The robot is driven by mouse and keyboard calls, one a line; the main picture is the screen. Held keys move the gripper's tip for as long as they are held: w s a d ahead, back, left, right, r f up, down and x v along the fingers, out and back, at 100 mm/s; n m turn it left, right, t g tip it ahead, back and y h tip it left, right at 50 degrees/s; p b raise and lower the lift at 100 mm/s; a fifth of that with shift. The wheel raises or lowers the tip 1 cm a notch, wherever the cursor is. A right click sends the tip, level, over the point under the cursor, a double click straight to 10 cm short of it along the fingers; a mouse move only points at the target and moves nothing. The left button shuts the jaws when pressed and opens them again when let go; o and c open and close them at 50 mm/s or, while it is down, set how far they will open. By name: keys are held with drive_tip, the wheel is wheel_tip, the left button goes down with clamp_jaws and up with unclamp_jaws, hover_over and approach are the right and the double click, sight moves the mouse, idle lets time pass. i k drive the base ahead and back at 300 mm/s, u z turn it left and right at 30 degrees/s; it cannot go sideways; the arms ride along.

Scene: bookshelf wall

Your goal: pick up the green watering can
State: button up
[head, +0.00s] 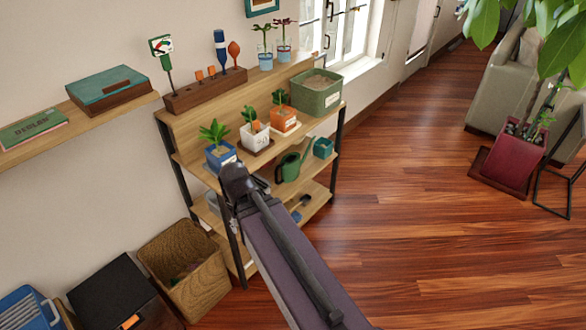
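The green watering can (289,168) stands on the middle shelf of the wooden plant rack, with its spout slanting up to the right. My arm reaches in from the bottom of the view, and its dark far end is just left of the can and in front of the rack. My gripper (262,184) is mostly hidden behind my own arm. Its fingers cannot be made out, and I see no contact with the can.
A teal pot (323,148) stands right of the can. A blue pot (220,156), a white pot (256,137) and an orange pot (284,119) stand on the shelf above. A wicker basket (190,275) is left of the rack.

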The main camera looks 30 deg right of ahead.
sight(291, 164)
drive_tip(key=u, duration=0.15)
drive_tip(key=k, duration=0.55)
drive_tip(key=u, duration=0.55)
drive_tip(key=k, duration=0.8)
drive_tip(key=z, duration=0.05)
drive_tip(key=i, duration=1.2)
drive_tip(key=z, duration=1.2)
drive_tip(key=i, duration=0.6)
drive_tip(key=z, duration=0.25)
